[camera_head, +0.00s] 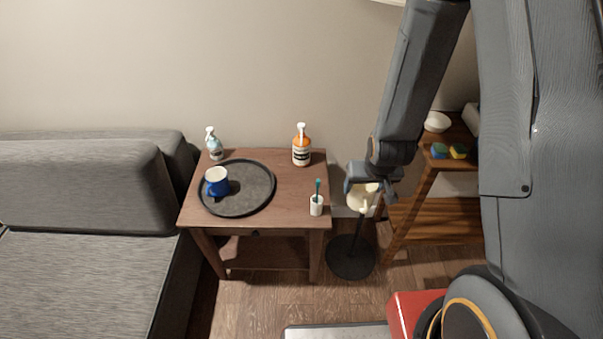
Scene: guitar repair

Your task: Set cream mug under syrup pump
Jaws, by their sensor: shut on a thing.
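My gripper (364,185) is shut on a cream mug (360,198), held in the air just right of the small wooden table (285,195). An orange pump bottle (301,156) with a white pump head and a dark-and-white label stands at the table's back right. A pale blue pump bottle (214,146) with a white pump stands at the back left. I cannot tell for sure which one holds syrup. The mug is apart from both bottles. The gripper partly covers the mug.
A round dark tray (250,195) on the table holds a blue mug (217,182). A white cup with a toothbrush (316,204) stands at the front right. A black stand (350,258) is below my gripper. A wooden shelf (440,215) is right, a grey sofa (80,240) left.

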